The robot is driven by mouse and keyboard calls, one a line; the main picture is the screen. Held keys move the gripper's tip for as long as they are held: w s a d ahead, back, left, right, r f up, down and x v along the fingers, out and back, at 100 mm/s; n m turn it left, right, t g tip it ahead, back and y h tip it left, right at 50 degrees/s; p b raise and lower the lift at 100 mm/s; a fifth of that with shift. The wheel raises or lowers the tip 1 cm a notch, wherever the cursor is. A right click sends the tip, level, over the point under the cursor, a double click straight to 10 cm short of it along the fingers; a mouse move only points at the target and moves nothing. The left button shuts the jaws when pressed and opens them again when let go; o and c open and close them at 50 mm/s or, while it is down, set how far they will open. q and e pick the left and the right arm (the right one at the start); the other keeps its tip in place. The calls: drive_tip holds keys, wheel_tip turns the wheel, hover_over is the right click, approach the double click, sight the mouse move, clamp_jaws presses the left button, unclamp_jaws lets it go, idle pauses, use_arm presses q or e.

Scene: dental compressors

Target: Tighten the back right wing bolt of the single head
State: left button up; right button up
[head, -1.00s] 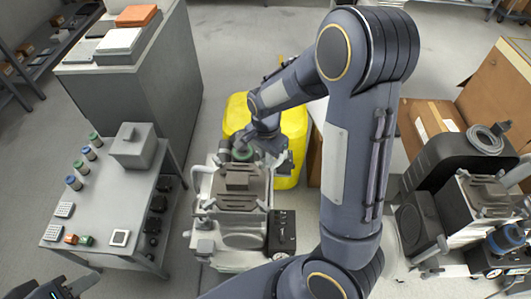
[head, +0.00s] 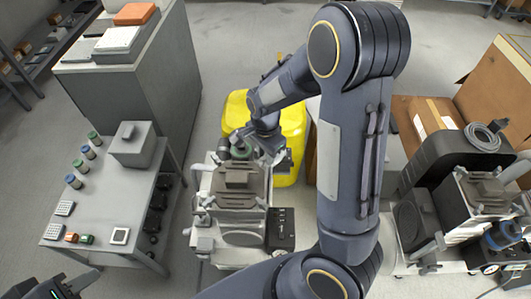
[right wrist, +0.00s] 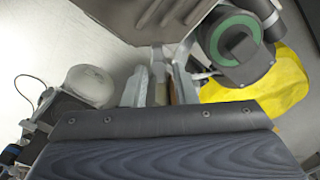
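The single head compressor (head: 238,205) stands in the middle of the head view, with a brown-grey top block and a green-ringed cap (head: 240,152) at its back. My right gripper (head: 276,156) is at the back right of its top. In the right wrist view, the fingers (right wrist: 160,88) stand apart, with a narrow upright metal piece (right wrist: 158,72) between them. I cannot tell whether this is the wing bolt or whether the fingers touch it. The green-ringed cap (right wrist: 236,45) is just to their right. My left gripper (head: 55,289) is at the bottom left, far from the compressor and partly cut off.
A yellow container (head: 290,130) stands just behind the compressor. A grey table (head: 105,205) with small parts is on the left. Another compressor (head: 485,200) and an open cardboard box (head: 430,115) are on the right. My right arm hides the area between.

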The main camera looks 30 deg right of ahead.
sight(265, 156)
drive_tip(key=shift+o, duration=0.4)
drive_tip(key=shift+r, duration=0.1)
wheel_tip(265, 156, up, 6)
drive_tip(key=shift+r+p, duration=0.15)
drive_tip(key=shift+p, duration=0.35)
drive_tip(key=shift+r, duration=0.65)
drive_tip(key=shift+s+r, duration=0.1)
drive_tip(key=s+a+r+n+t+y+p, duration=0.1)
drive_tip(key=s+a+r+n+t+y, duration=0.1)
drive_tip(key=s+r+n, duration=0.4)
drive_tip(key=s+a+r+n+t+y+p, duration=0.1)
drive_tip(key=s+r+n, duration=0.5)
drive_tip(key=s, duration=0.6)
drive_tip(key=a+n+t+p, duration=0.1)
drive_tip(key=a+t, duration=0.1)
drive_tip(key=shift+n+t+y, duration=0.3)
drive_tip(key=shift+n+y, duration=0.1)
